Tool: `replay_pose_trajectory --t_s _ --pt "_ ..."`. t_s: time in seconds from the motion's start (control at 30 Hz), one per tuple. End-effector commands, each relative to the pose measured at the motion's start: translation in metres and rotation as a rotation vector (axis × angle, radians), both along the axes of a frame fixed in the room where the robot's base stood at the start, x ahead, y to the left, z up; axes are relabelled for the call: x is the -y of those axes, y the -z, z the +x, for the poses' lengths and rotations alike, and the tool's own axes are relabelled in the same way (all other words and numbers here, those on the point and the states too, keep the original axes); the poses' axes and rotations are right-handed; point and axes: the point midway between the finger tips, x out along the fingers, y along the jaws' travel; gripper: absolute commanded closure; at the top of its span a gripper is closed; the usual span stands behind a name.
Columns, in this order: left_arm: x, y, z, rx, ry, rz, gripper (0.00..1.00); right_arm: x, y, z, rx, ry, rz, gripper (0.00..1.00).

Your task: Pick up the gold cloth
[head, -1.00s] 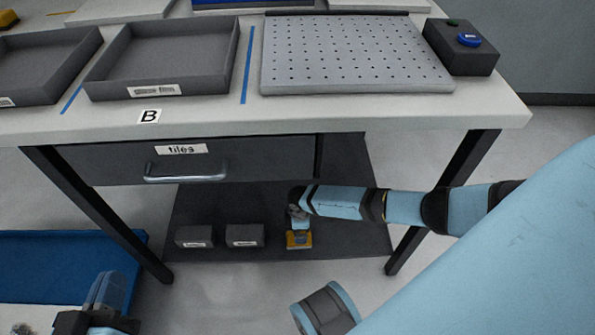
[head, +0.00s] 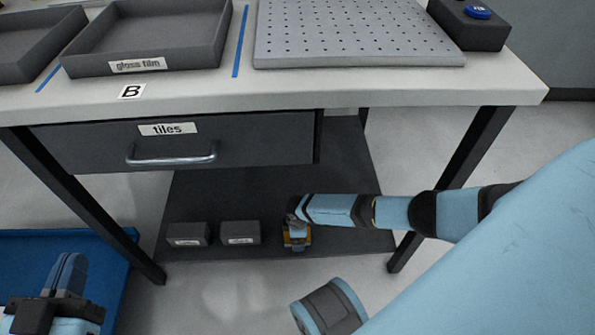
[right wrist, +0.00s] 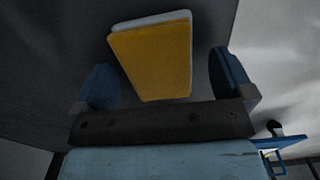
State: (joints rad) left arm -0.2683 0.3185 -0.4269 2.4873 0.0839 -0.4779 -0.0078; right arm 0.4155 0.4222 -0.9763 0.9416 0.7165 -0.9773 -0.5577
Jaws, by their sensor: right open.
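The gold cloth (head: 296,243) is a small folded yellow block on the dark lower shelf (head: 345,238) under the bench. In the right wrist view the gold cloth (right wrist: 150,65) shows a yellow face with a pale edge at its far side. My right gripper (right wrist: 160,75) is open, with one blue finger on each side of the cloth and gaps between; no contact shows. In the head view my right gripper (head: 297,229) is over the cloth and partly hides it. My left gripper (head: 65,275) is at the lower left, away from the cloth; its fingers overlap in view.
Two grey labelled boxes (head: 188,234) (head: 240,233) stand on the shelf left of the cloth. The tiles drawer (head: 90,145) and the bench top (head: 330,92) are above. A bench leg (head: 455,180) is near my right arm. A blue bin (head: 105,255) is at the left.

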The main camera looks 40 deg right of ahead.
Motion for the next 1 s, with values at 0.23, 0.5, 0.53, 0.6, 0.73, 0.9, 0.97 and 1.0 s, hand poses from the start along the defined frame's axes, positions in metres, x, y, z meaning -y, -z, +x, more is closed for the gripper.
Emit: replay_pose_trajectory --t_s 0.23,0.5,0.53,0.6,0.73,0.9,0.97,1.0 --pt "0.000 0.000 0.000 -0.001 0.001 0.000 1.00 0.000 0.000 0.000 0.000 0.000 0.000 0.54" --pt "0.000 0.000 0.000 -0.002 0.001 -0.001 1.00 0.000 -0.001 0.000 0.000 0.000 0.000 0.55" --pt "0.000 -0.001 0.000 -0.002 0.001 -0.001 1.00 0.000 -0.001 0.000 0.000 0.000 0.000 0.55" --pt "0.000 -0.002 0.000 -0.006 0.002 -0.003 1.00 0.000 -0.004 0.000 0.000 0.000 0.000 0.55" --pt "0.001 -0.008 -0.001 -0.026 0.006 -0.017 1.00 0.000 -0.017 0.000 0.001 -0.001 0.001 0.55" --pt "0.007 -0.006 -0.011 -0.151 0.005 -0.087 1.00 0.001 -0.051 0.000 0.001 -0.001 0.001 0.55" --pt "0.011 -0.003 -0.017 -0.219 0.005 -0.124 1.00 0.000 -0.069 0.000 0.001 -0.001 0.000 0.55" --pt "0.013 -0.003 -0.021 -0.259 0.006 -0.146 1.00 0.001 -0.082 0.000 0.001 -0.001 0.000 0.55"
